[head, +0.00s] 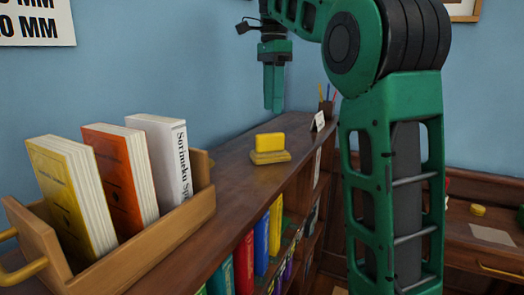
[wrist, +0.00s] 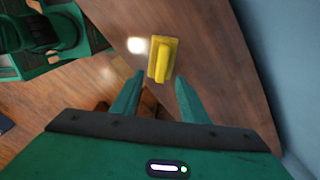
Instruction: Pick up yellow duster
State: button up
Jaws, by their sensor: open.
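The yellow duster (head: 270,149) lies on top of the wood bookcase, with a flat base and a raised yellow block on it. It also shows in the wrist view (wrist: 163,59), beyond the fingertips and near the middle between them. My gripper (head: 273,108) points down above the bookcase top, higher than the duster and apart from it. In the wrist view my gripper (wrist: 160,80) has its two green fingers spread, with nothing between them.
A wooden crate (head: 165,232) with several books stands on the bookcase top (head: 226,172) at the left. The blue wall (head: 180,60) runs along the back edge. The top around the duster is clear.

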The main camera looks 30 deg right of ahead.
aim_at(270, 133)
jog(key=shift+w+a+f, duration=0.1)
jog(key=shift+w+f, duration=0.1)
jog(key=shift+f, duration=2.45)
jog(key=shift+w+f, duration=0.15)
jog(key=shift+f, duration=2.45)
grip_shut()
